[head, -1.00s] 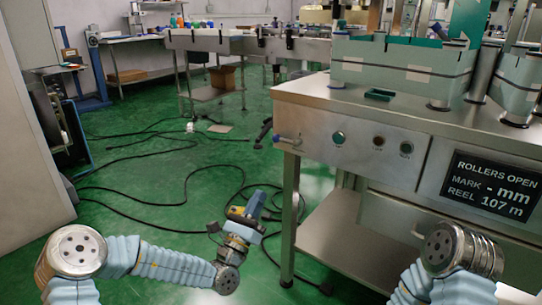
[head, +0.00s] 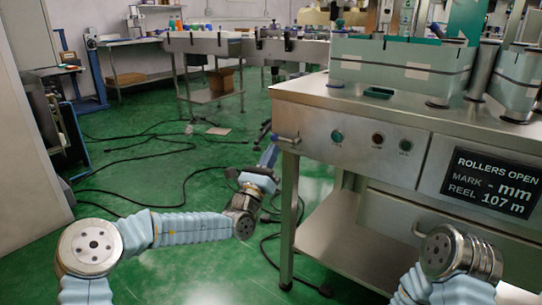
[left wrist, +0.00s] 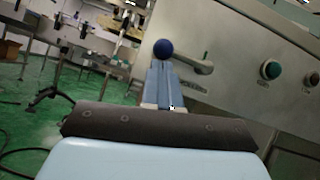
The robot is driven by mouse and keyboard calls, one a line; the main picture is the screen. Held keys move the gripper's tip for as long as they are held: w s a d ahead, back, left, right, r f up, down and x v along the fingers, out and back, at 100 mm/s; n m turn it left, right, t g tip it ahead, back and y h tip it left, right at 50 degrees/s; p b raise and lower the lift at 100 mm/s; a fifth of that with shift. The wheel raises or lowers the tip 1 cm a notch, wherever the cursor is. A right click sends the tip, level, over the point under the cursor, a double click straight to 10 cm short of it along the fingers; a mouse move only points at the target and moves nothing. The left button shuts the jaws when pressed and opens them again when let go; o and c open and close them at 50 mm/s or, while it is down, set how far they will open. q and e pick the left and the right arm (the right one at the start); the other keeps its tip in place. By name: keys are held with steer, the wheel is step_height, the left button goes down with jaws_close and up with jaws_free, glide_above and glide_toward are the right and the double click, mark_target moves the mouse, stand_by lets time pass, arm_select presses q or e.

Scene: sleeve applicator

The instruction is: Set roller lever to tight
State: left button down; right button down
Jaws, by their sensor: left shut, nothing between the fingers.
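The roller lever (head: 288,139) sticks out at the left end of the machine's front panel. In the left wrist view the lever (left wrist: 195,66) is a metal arm with a dark blue ball knob. My left gripper (head: 269,155) is shut and empty, just below and left of the lever in the head view. In the left wrist view its blue fingers (left wrist: 166,83) point at the knob, with the tips close to it. I cannot tell whether they touch. The display (head: 493,183) reads "ROLLERS OPEN", "MARK - mm", "REEL 107 m". My right gripper is out of view.
The panel also carries a green button (head: 337,136) and two darker round controls to its right. The steel machine table (head: 400,108) holds green-edged guards and rollers. A table leg (head: 289,215) stands beside my left forearm. Black cables lie on the green floor.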

arm_select(q)
steer(key=shift+r, duration=0.1)
stand_by(0.3)
steer(key=m+g+h, duration=0.1)
steer(key=m, duration=0.1)
steer(key=r+m+g+h+p, duration=0.1)
steer(key=m, duration=0.1)
steer(key=r+m+h+p, duration=0.1)
steer(key=m+h, duration=0.1)
steer(key=m, duration=0.1)
steer(key=shift+w+a+r+g, duration=0.15)
steer(key=shift+w+a+g, duration=0.15)
steer(key=shift+a+g, duration=0.1)
steer(key=r+m+g, duration=0.2)
steer(key=m+g, duration=0.2)
steer(key=m, duration=0.2)
steer(key=s+d+r+m+g+h+p, duration=0.1)
steer(key=r+m+g, duration=0.1)
steer(key=m+g, duration=0.2)
steer(key=d+r+m+g+h+p, duration=0.1)
steer(key=r+m+g, duration=0.1)
steer(key=m, duration=0.7)
steer(key=shift+s+r+g, duration=0.25)
steer(key=shift+r+g, duration=0.1)
steer(key=shift+g, duration=0.55)
steer(key=shift+s+d+r, duration=0.1)
steer(key=shift+d+r, duration=0.05)
steer(key=shift+d, duration=0.05)
